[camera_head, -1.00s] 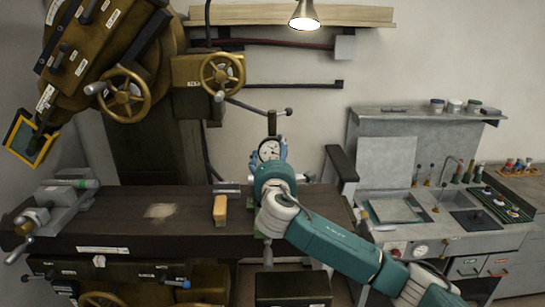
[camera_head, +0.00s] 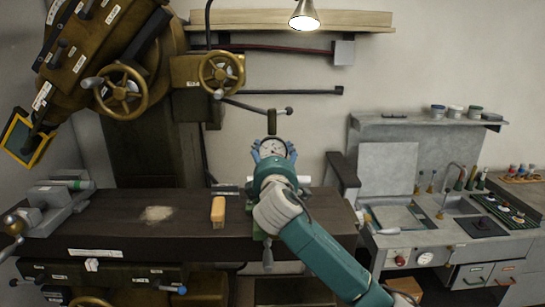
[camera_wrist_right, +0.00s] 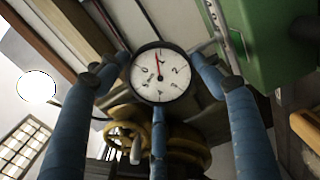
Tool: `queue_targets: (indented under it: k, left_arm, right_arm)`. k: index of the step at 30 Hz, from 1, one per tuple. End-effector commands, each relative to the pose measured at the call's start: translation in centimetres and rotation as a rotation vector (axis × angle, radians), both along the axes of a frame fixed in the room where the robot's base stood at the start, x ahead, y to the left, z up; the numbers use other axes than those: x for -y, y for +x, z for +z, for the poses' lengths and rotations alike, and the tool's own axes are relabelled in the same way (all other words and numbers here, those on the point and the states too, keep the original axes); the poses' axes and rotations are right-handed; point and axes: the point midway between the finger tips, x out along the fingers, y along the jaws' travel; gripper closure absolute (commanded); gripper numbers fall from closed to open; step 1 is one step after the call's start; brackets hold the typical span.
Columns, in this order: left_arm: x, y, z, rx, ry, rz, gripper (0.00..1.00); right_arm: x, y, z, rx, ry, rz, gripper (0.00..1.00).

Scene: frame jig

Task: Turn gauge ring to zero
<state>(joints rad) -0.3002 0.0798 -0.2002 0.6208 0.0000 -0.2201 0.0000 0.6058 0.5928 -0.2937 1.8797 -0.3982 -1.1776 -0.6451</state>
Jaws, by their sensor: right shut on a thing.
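The gauge (camera_head: 272,148) is a round white dial in a dark ring. It stands near the right end of the machine table. In the right wrist view its face (camera_wrist_right: 160,73) is toward me, and a red needle points nearly straight up, slightly left. A 0 seems to sit left of the needle and a 2 to the right. My right gripper (camera_head: 271,155) has its blue fingers around the gauge ring, shut on it at left and right. A third finger (camera_wrist_right: 158,140) shows below the dial. My left gripper is not in view.
The dark machine table (camera_head: 120,229) carries a yellow-brown block (camera_head: 218,212) and a grey vise (camera_head: 58,203). A grey sink bench (camera_head: 405,241) stands to the right.

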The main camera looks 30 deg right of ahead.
Motion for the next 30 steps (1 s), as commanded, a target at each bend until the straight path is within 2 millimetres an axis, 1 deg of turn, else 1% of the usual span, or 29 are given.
queue_targets:
  k: [1,19,20,21,30]
  left_arm:
    - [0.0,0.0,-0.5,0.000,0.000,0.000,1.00]
    - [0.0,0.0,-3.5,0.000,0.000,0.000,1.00]
    - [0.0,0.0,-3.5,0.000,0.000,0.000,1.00]
    - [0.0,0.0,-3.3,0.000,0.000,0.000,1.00]
    - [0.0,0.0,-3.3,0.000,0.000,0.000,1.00]
  right_arm:
    - [-0.1,0.0,-0.3,0.020,0.033,0.002,0.48]
    - [-0.1,0.0,-0.2,0.274,0.447,0.002,0.48]
    - [-0.1,0.0,-0.1,0.281,0.456,0.002,0.32]
    - [0.0,0.0,0.1,0.277,0.450,0.001,0.25]
    - [0.0,0.0,0.0,0.274,0.445,0.000,0.25]
